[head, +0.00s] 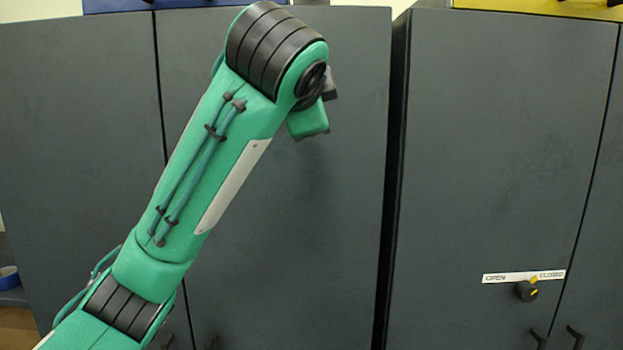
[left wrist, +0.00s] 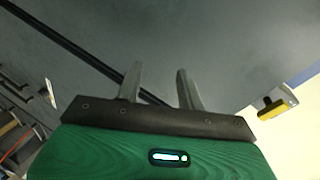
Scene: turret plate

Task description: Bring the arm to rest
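My left arm (head: 215,170) is green with black ribbed joints. In the head view it rises from the lower left to a bent joint near the top centre, in front of dark grey cabinet doors. Its far end is mostly hidden behind that joint, with only a small green part showing below. In the left wrist view my left gripper (left wrist: 160,72) has two grey fingers standing apart with nothing between them. A dark cabinet surface lies beyond the fingers. My right gripper is in neither view.
Tall dark cabinets (head: 480,130) fill the background, with a dark gap right of centre. A black knob (head: 527,291) sits under an OPEN/CLOSED label (head: 523,277) at lower right, above dark handles (head: 575,336). A yellow object (left wrist: 275,106) shows in the left wrist view.

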